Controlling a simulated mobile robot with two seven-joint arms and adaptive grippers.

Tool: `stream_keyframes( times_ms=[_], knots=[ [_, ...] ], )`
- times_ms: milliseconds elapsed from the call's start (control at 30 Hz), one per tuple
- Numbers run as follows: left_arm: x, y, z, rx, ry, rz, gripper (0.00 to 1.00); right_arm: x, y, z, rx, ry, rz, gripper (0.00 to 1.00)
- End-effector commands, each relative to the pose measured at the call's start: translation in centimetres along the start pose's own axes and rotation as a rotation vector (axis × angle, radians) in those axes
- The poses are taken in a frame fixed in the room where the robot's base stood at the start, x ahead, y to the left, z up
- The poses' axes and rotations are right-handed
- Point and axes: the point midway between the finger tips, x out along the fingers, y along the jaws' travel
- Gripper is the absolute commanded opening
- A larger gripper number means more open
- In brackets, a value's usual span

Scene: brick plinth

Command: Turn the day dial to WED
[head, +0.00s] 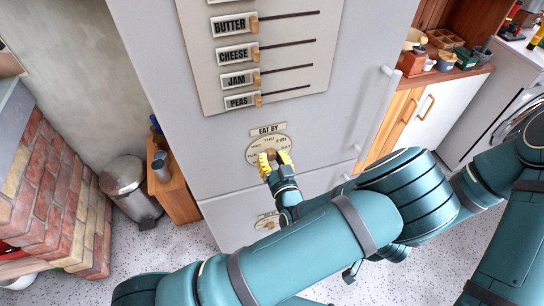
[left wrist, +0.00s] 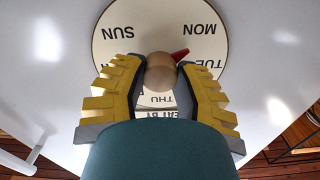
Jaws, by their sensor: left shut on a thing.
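The day dial (head: 285,144) is a round cream disc under an EAT BY label on the grey fridge front. In the left wrist view the dial (left wrist: 112,50) shows SUN, MON, part of TUE and THU; the rest is hidden by my fingers. Its round wooden knob (left wrist: 160,72) has a red pointer (left wrist: 181,54) aimed between MON and TUE. My left gripper (head: 275,162), with yellow ridged fingers, is shut on the knob, one finger on each side. It also shows in the left wrist view (left wrist: 158,84). My right gripper is not visible.
Above the dial, a board (head: 200,70) carries sliders labelled BUTTER, CHEESE, JAM and PEAS. A second, partly hidden dial (head: 267,221) is below. A vertical handle (head: 375,115) is at right. A bin (head: 125,180) and wooden cabinet (head: 175,190) stand left.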

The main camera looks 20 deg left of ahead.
Motion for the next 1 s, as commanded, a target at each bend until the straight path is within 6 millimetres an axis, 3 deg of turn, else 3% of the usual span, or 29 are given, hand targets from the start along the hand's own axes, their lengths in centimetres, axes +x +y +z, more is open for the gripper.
stream_keyframes(
  times_ms=[1000],
  knots=[
    [0.0,0.0,-0.2,0.958,0.002,-0.001,0.00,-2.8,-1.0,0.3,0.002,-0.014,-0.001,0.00]
  ],
)
